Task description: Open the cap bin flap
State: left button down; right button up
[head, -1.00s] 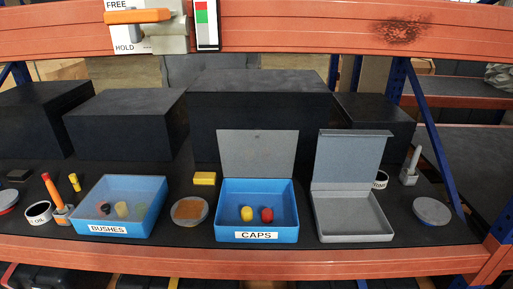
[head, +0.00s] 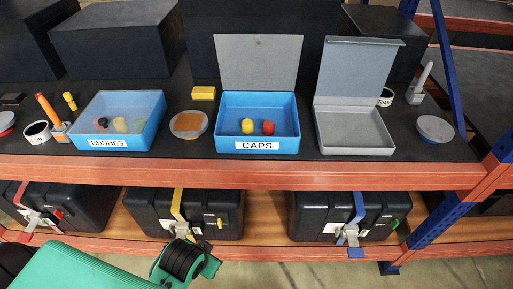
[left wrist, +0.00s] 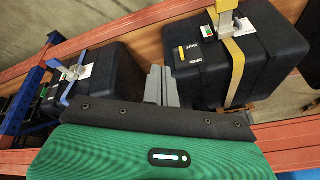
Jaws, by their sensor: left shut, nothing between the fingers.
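The cap bin (head: 258,131) is a blue box labelled CAPS on the dark shelf, in the middle of the head view. Its grey flap (head: 258,62) stands raised at the bin's back edge, leaving the bin open. A yellow cap (head: 247,126) and a red cap (head: 268,127) lie inside. My left arm shows green at the lower left of the head view, below the shelf and well apart from the bin. My left gripper (left wrist: 162,85) shows in the left wrist view, its grey fingers shut and empty. My right gripper is not in view.
A blue bin labelled BUSHES (head: 118,122) stands left of the cap bin, and a grey box (head: 352,130) with raised lid stands right. An orange-topped round dish (head: 188,124) sits between the blue bins. Black cases (head: 184,213) stand on the lower shelf behind an orange beam.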

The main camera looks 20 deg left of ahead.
pick_arm(q)
jog(key=w+r+m+t+y, duration=0.1)
jog(key=w+r+t, duration=0.1)
jog(key=w+r, duration=0.3)
jog(key=w+a+r+m+t+y, duration=0.1)
jog(key=w+r+m+t, duration=0.1)
jog(key=w+r, duration=0.3)
jog(key=w+r+m+t+y, duration=0.1)
jog(key=w+r+t+y, duration=0.1)
jog(key=w+r, duration=0.3)
jog(key=shift+w+a+t, duration=0.1)
jog(key=shift+w+t, duration=0.3)
jog(key=shift+w, duration=0.8)
jog(key=shift+w+a+t, duration=0.1)
jog(key=shift+w+t, duration=0.3)
jog(key=shift+w, duration=0.75)
jog(key=m+t+y, duration=0.1)
jog(key=m+t, duration=0.7)
send_near(257, 45)
jog(key=p+x, duration=0.4)
jog(key=x, duration=0.1)
jog(key=shift+w+r+p, duration=0.15)
jog(key=shift+p, duration=0.2)
jog(key=shift+w+a, duration=0.25)
jog(key=shift+w, duration=0.45)
